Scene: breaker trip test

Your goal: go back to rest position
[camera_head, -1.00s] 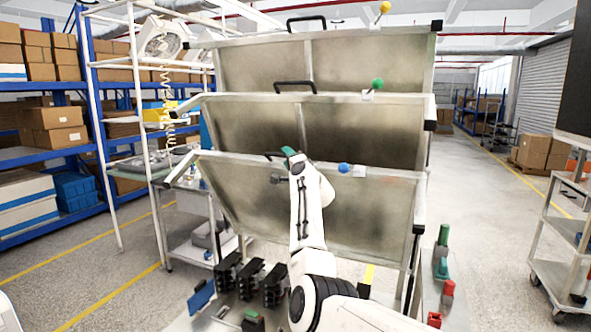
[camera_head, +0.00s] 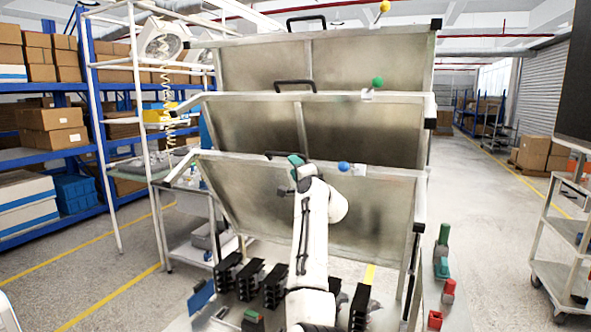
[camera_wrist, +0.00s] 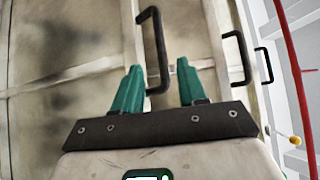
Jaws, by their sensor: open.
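My gripper (camera_wrist: 158,88) shows in the wrist view with its two green fingers spread apart and nothing held between them. A black handle (camera_wrist: 152,50) of a metal panel stands beyond the fingers and shows between them; I cannot tell whether it touches them. In the head view my gripper (camera_head: 296,160) is small and mostly hidden behind my white arm, near the top edge of the lowest tilted panel (camera_head: 375,210). The middle panel (camera_head: 350,130) and top panel (camera_head: 370,65) lean above it, each with a black handle on its upper edge.
Several black breaker blocks (camera_head: 275,285) stand on the bench below the panels. Green and red pieces (camera_head: 442,262) lie at its right. Blue (camera_head: 343,167), green (camera_head: 378,83) and yellow (camera_head: 384,6) knobs stick out from the panels. A cart (camera_head: 560,275) stands at the right.

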